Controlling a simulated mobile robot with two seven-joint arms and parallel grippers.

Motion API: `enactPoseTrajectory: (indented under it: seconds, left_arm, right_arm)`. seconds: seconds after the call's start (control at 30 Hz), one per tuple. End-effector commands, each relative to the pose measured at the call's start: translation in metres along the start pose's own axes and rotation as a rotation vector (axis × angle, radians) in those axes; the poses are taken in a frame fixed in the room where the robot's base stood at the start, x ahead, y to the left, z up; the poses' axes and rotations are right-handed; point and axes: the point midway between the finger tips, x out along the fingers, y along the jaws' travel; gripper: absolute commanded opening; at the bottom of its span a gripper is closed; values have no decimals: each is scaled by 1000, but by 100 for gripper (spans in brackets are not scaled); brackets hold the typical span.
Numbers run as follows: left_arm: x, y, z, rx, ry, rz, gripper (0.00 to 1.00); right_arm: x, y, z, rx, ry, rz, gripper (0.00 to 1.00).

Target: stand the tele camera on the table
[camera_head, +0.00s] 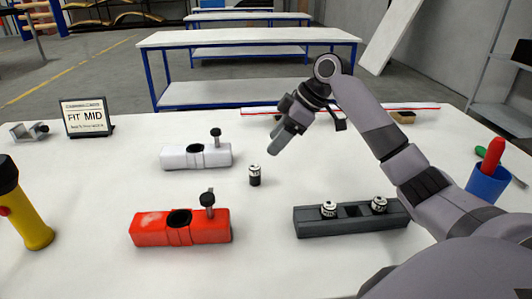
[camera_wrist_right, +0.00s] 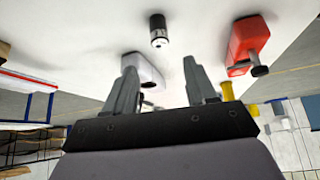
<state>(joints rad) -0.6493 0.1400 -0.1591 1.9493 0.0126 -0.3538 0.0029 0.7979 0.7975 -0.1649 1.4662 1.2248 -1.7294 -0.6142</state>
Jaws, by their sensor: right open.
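A small black cylinder with a white top, which looks like a camera (camera_head: 255,175), stands upright on the white table between the blocks. I cannot tell from its markings whether it is the tele one. It also shows in the right wrist view (camera_wrist_right: 159,32), beyond the fingertips and apart from them. My right gripper (camera_head: 280,140) is open and empty, above and to the right of this camera. In the right wrist view its two fingers (camera_wrist_right: 161,75) are spread wide. Two similar cameras (camera_head: 329,209) (camera_head: 379,205) sit in a dark grey rack (camera_head: 345,226). My left gripper is not in view.
A white nosecone block (camera_head: 178,157) and a red one (camera_head: 150,228), each with a knobbed screw, lie left of the standing camera. Table around the camera is clear.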

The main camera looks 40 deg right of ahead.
Motion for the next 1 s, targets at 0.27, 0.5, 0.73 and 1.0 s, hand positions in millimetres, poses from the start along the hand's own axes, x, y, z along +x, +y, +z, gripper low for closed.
enactPoseTrajectory:
  seconds: [0.27, 0.5, 0.73, 1.0]
  left_arm:
    - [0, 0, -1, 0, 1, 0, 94]
    - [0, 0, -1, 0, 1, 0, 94]
    - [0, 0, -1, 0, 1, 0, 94]
    - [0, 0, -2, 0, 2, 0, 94]
  right_arm:
    - [-34, 0, 0, 0, -1, -1, 56]
    - [-38, 0, 0, 0, -1, -2, 56]
    - [-37, 0, 0, 0, -1, -2, 56]
    - [-37, 0, 0, 0, -1, -2, 56]
